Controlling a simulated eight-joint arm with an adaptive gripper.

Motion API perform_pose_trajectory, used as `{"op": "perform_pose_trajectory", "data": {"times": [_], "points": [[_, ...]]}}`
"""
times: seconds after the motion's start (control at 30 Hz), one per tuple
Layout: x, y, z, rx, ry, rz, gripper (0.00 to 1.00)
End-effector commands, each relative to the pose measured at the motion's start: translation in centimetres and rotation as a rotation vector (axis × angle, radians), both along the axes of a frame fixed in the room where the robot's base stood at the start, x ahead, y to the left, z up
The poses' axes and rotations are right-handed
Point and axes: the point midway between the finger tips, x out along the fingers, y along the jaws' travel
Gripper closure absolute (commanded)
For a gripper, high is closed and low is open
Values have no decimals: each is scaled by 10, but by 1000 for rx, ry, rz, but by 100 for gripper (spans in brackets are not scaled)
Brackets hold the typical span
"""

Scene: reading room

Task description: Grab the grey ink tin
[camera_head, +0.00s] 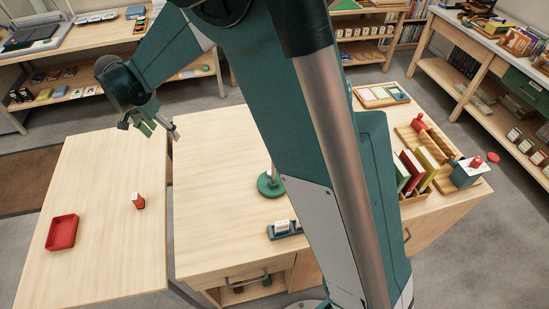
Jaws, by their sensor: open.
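I cannot pick out a grey ink tin with certainty in this view. My gripper (161,130) is at the upper left, above the far part of the gap between the two pale wooden tables. Its fingers are spread, with nothing seen between them. My arm hides part of the middle table (215,215).
A green round base (270,187) and a small dark tray (284,231) with white-topped items sit beside my arm. Upright books (415,170), a blue-grey box (466,174) and a red disc (493,157) are at the right. The middle table's left half is clear.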

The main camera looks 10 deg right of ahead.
Motion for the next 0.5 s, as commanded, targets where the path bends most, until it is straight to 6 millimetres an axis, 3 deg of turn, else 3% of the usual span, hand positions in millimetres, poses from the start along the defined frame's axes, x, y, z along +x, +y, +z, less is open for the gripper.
{"op": "perform_pose_trajectory", "data": {"times": [0.1, 0.5], "points": [[10, -46, 0, 7, 11, -60, 39], [23, -188, 1, 39, 46, -244, 39]]}}
